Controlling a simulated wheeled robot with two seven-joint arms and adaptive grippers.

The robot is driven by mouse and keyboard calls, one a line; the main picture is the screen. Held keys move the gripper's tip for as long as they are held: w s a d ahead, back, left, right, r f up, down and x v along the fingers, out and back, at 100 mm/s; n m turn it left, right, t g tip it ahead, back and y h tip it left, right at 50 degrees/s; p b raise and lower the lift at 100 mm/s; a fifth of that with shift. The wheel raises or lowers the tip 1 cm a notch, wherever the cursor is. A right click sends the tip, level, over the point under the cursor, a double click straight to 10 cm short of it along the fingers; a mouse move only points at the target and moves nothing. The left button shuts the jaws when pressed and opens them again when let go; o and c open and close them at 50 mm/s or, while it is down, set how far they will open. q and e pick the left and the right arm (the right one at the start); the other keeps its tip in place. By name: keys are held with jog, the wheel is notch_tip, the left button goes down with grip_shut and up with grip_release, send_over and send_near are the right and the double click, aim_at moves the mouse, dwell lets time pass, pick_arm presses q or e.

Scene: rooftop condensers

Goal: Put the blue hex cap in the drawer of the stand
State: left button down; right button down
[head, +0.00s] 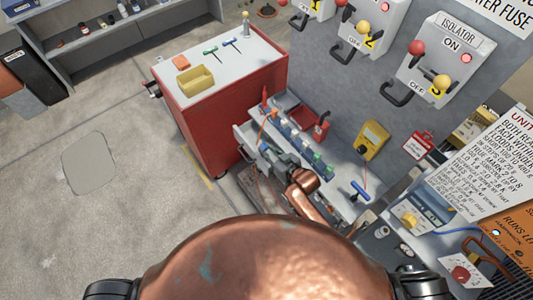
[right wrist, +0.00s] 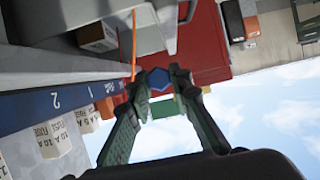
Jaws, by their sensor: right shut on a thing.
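The blue hex cap (right wrist: 158,78) is between the fingertips of my right gripper (right wrist: 157,82), which is shut on it; its hexagonal face shows in the right wrist view. In the head view my right gripper (head: 266,150) is over the left front side of the grey stand (head: 338,184), close to its row of blue and white fuse blocks. My left gripper is not in view.
A red cabinet (head: 208,125) with a yellow tray (head: 195,80) on top stands behind and left. The isolator panel (head: 440,60) rises behind the stand. A blue-handled tool (head: 360,189) is at the stand's right. Open floor (head: 90,220) lies at left.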

notch_tip(320, 180, down, 3)
jog(key=shift+r, duration=0.1)
jog(key=shift+s+d+f+b, duration=0.1)
jog(key=shift+s+f+b, duration=0.15)
jog(key=shift+f, duration=0.5)
jog(key=c, duration=1.7)
grip_release()
jog(key=shift+f, duration=0.25)
jog(key=shift+c, duration=0.2)
jog(key=shift+s, duration=0.1)
jog(key=shift+r, duration=0.2)
jog(key=r+p+v, duration=0.1)
jog(key=v, duration=1.1)
jog(key=shift+w+r+p, duration=0.3)
